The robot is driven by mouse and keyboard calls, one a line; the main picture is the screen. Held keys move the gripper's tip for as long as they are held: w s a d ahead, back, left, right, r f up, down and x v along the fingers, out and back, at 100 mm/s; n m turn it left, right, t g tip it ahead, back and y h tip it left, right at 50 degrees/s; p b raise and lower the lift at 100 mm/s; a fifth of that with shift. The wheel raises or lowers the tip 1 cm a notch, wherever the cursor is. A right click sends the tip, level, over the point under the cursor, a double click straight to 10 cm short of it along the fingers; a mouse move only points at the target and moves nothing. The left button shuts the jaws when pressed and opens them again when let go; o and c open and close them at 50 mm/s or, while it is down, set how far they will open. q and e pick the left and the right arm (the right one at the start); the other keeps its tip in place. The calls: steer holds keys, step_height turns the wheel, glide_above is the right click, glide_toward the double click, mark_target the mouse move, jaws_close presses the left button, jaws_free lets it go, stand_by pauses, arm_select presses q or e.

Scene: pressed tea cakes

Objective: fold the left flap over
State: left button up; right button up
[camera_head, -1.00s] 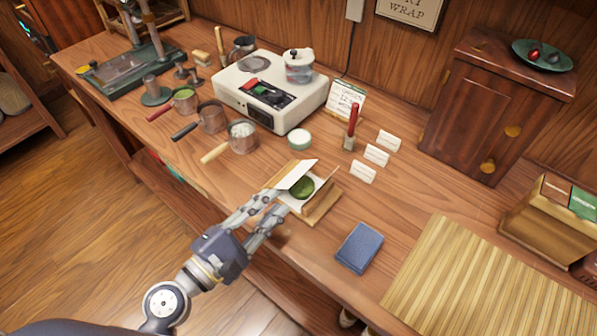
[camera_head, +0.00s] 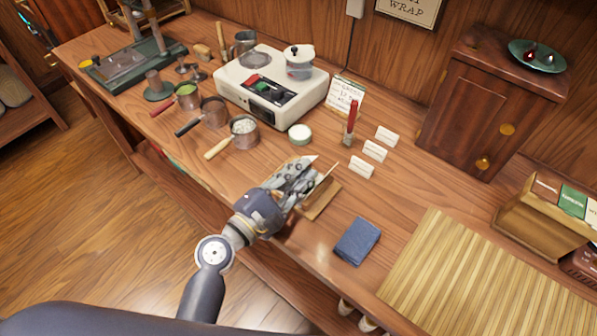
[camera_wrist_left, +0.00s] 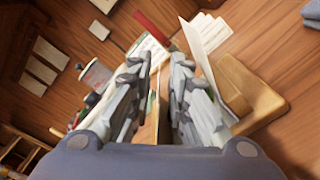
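The wooden wrapping stand (camera_head: 320,200) is near the front edge of the counter, and its wooden base fills the right of the wrist view (camera_wrist_left: 262,98). A pale raised flap (camera_head: 324,180) stands on its right side; a white sheet also stands beside the right finger in the wrist view (camera_wrist_left: 207,38). My left gripper (camera_head: 297,177) is over the left part of the stand and covers most of the left flap and the green tea cake. In the wrist view its fingers (camera_wrist_left: 160,62) are apart, with a narrow gap and no clear grip on paper. My right gripper is not in view.
A folded blue cloth (camera_head: 357,241) lies right of the stand, before a bamboo mat (camera_head: 480,270). A handled pot (camera_head: 244,133) is at the left.

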arm_select(q)
jaws_close()
arm_select(e)
steer(key=shift+d, duration=0.4)
arm_select(q)
steer(key=shift+f, duration=0.15)
steer(key=shift+s+d+f+m+b, duration=0.2)
steer(key=shift+f+m+b, duration=0.25)
steer(key=shift+m+b, duration=0.5)
steer(key=shift+d+m, duration=0.1)
steer(key=shift+m, duration=0.45)
arm_select(e)
steer(key=shift+d+f, duration=0.1)
steer(key=shift+f, duration=0.85)
arm_select(q)
steer(key=shift+o, duration=1.9)
jaws_free()
arm_select(e)
steer(key=shift+a, duration=0.2)
